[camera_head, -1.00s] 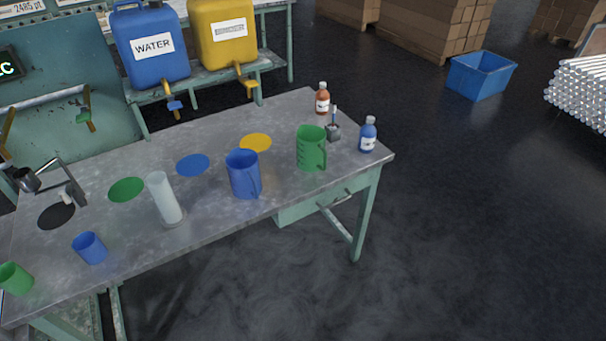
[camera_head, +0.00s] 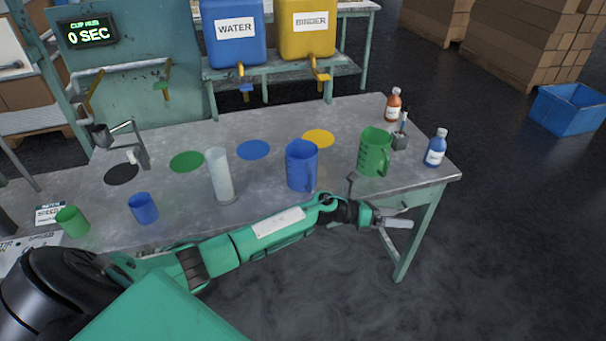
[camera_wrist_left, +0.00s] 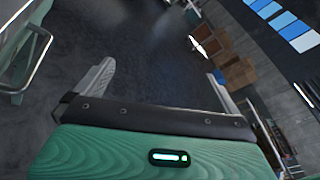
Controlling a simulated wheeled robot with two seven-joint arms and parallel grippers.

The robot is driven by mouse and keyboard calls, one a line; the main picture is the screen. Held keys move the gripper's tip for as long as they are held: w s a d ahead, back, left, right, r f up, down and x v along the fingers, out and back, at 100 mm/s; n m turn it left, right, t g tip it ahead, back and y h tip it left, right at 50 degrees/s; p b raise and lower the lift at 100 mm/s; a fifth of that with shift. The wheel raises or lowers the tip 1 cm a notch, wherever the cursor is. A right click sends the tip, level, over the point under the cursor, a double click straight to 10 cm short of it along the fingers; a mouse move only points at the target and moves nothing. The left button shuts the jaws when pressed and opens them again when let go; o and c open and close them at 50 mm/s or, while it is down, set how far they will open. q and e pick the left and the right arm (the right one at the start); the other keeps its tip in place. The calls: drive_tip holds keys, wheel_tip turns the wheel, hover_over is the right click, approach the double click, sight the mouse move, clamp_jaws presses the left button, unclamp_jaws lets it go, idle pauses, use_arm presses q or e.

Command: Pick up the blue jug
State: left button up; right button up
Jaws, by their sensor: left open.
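The blue jug (camera_head: 301,165) stands upright on the grey workbench (camera_head: 340,112), its handle toward the front right, between a clear cylinder and a green jug. My left arm comes in from the left across the front of the bench. My left gripper (camera_head: 408,220) is open and empty, off the front edge near the right end, to the right of the blue jug and apart from it. In the left wrist view its two fingers (camera_wrist_left: 160,80) are spread wide with only floor and background between them. My right gripper is not in view.
The green jug (camera_head: 375,152), a blue bottle (camera_head: 435,150) and a brown bottle (camera_head: 393,105) stand right of the blue jug. The clear cylinder (camera_head: 220,177), a blue cup (camera_head: 144,208) and a green cup (camera_head: 72,222) stand left. Flat coloured discs lie behind.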

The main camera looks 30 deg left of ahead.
use_arm(q)
drive_tip(key=a+r+m+g+y+b, duration=0.1)
drive_tip(key=a+r+m+g+y, duration=0.2)
drive_tip(key=a+r+m+y, duration=0.85)
drive_tip(key=a+r+m+g+y+b, duration=0.15)
drive_tip(key=a+r+m+y, duration=0.6)
drive_tip(key=a, duration=0.75)
drive_tip(key=m+h+p, duration=0.1)
drive_tip(key=m+p, duration=0.1)
drive_tip(key=p, duration=0.1)
approach(302, 152)
drive_tip(key=shift+g, duration=0.45)
drive_tip(key=f, duration=0.2)
drive_tip(key=s+f, duration=0.1)
drive_tip(key=f, duration=0.1)
drive_tip(key=shift+f, duration=0.4)
drive_tip(key=c, duration=1.1)
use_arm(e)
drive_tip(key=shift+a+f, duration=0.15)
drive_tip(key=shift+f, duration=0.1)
